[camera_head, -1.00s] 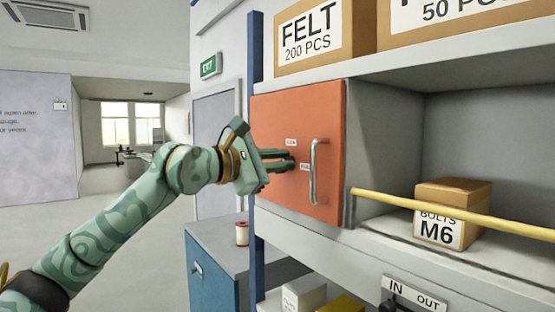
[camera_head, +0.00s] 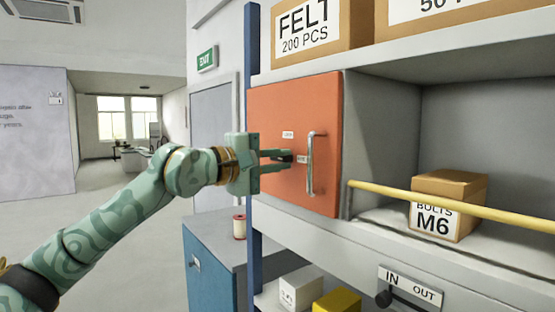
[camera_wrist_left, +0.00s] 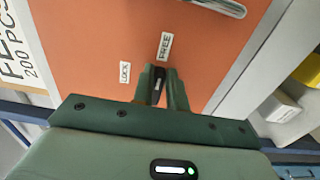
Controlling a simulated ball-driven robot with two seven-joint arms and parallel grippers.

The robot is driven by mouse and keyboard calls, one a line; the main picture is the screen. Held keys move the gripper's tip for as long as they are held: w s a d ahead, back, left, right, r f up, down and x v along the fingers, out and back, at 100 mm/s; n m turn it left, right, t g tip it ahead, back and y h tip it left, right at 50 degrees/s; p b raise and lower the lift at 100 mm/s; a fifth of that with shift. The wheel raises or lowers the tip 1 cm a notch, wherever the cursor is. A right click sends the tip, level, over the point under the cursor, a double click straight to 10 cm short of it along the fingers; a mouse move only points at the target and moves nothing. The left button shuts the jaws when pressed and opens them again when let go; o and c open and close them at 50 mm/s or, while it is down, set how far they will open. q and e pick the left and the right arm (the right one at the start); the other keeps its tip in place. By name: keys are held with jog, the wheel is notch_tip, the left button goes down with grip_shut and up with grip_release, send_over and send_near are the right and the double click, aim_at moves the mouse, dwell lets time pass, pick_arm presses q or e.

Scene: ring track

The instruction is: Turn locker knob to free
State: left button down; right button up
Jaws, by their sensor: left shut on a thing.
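The orange locker door (camera_head: 270,110) is closed, with a silver bar handle (camera_head: 311,165) on its right part. The small dark knob (camera_wrist_left: 158,84) is on the door, left of the handle in the head view. My left gripper (camera_head: 288,158) is shut on the knob, its fingers on either side of it. A LOCK label (camera_head: 288,134) is above the knob and a FREE label (camera_head: 302,159) is to its right. In the wrist view the knob's pale mark points roughly toward the FREE label (camera_wrist_left: 165,45). The fingers partly hide the knob. My right gripper is out of view.
A yellow rail (camera_head: 450,210) crosses the open shelf right of the door, before a BOLTS M6 box (camera_head: 447,203). A FELT box (camera_head: 318,32) stands above. A blue cabinet (camera_head: 212,265) with a spool (camera_head: 239,227) is below left. Open floor lies left.

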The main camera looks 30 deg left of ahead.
pick_arm(q)
jog(key=shift+f, duration=0.1)
dwell(0.4)
jog(key=c, duration=1.4)
grip_release()
jog(key=shift+s, duration=0.15)
jog(key=b+v, duration=0.8)
jog(key=v, duration=0.8)
